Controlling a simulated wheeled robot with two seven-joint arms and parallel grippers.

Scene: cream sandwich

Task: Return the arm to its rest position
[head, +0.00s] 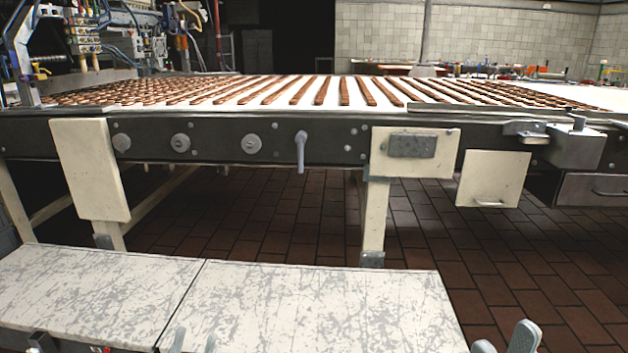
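Only the grey fingertips of my two grippers show, at the bottom edge of the head view. My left gripper (194,342) has its two fingertips apart in front of the worn white bench top (330,300), with nothing seen between them. My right gripper (504,341) also has its fingertips apart, just right of the bench's right end, over the brick floor, with nothing seen between them. The arms and the rest of both grippers are out of the frame.
A long conveyor (340,140) with rows of brown bars (345,92) crosses behind the bench. A machine with cables (85,35) stands at the back left. A metal bracket (575,145) juts out at the right. The brick floor (520,280) is clear right of the bench.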

